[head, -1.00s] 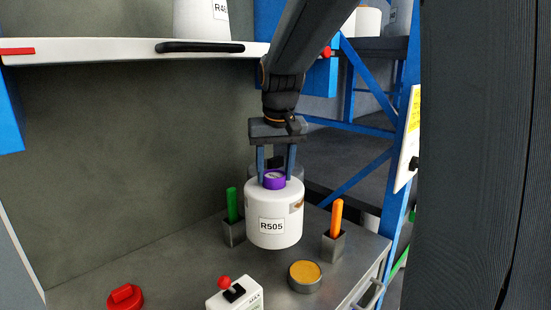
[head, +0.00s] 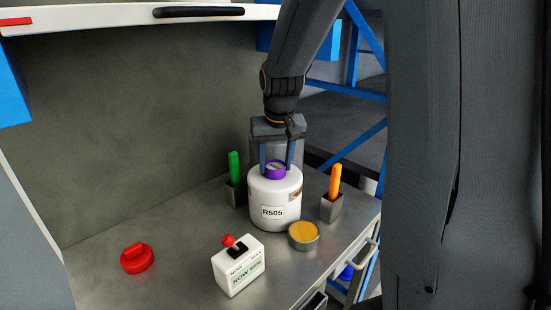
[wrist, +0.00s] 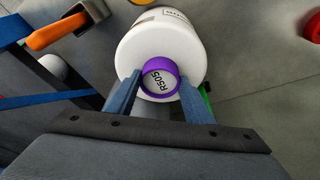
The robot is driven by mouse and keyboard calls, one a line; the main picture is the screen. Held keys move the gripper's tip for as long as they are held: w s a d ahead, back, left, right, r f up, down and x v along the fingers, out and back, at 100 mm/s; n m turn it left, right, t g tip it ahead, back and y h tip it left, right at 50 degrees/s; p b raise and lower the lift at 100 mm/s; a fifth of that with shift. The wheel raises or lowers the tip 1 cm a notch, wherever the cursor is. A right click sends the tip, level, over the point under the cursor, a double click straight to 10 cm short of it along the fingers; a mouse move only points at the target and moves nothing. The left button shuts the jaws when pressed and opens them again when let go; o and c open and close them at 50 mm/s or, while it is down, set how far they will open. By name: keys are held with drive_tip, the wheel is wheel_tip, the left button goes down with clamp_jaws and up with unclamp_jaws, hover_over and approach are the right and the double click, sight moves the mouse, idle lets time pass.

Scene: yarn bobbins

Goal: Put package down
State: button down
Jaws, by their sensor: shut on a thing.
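The package is a white yarn bobbin (head: 288,186) labelled R505, with a purple core (head: 275,170) at its top. It is upright over the grey metal worktop (head: 190,215), between the green-handled and orange-handled tools. Its base is at or very close to the worktop; I cannot tell whether it touches. My gripper (head: 275,162) points down from above and is shut on the purple core. In the wrist view, my two fingers grip either side of the purple core (wrist: 160,65), with the white bobbin (wrist: 160,42) around it.
A green-handled tool (head: 234,167) in a holder stands left of the bobbin, an orange-handled one (head: 335,181) right. A round tin (head: 303,242) is close in front-right.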

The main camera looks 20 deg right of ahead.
drive_tip(key=c, duration=1.3)
unclamp_jaws()
drive_tip(key=shift+f, duration=0.15)
drive_tip(key=o, duration=0.4)
